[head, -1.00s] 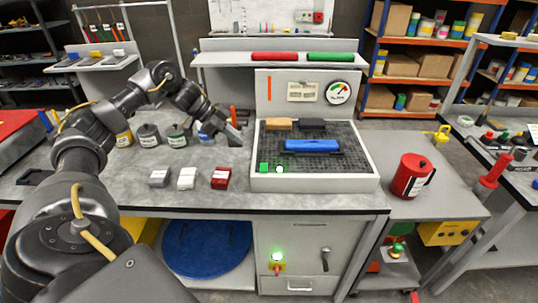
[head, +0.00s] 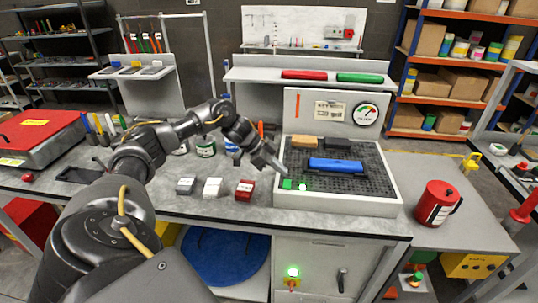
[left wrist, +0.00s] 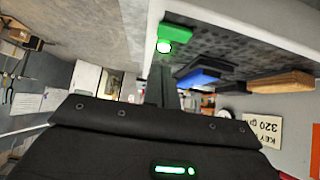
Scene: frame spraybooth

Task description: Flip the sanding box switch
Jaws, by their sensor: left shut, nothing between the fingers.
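The sanding box (head: 345,205) is a grey tray with a black perforated top on the bench. A green switch (head: 287,184) sits at its near left corner, with a lit green lamp (head: 303,187) just to its right. In the left wrist view the green switch (left wrist: 176,32) and the glowing lamp (left wrist: 163,47) show beyond the fingers. My left gripper (head: 281,168) is shut and empty, its tips just above and behind the switch in the head view. I cannot tell whether they touch it. My right gripper is not in view.
A blue sanding block (head: 336,165), a tan block (head: 303,142) and a dark block lie on the perforated top. Grey, white and red (head: 245,190) small boxes stand left of the sanding box. A red canister (head: 437,203) stands to the right.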

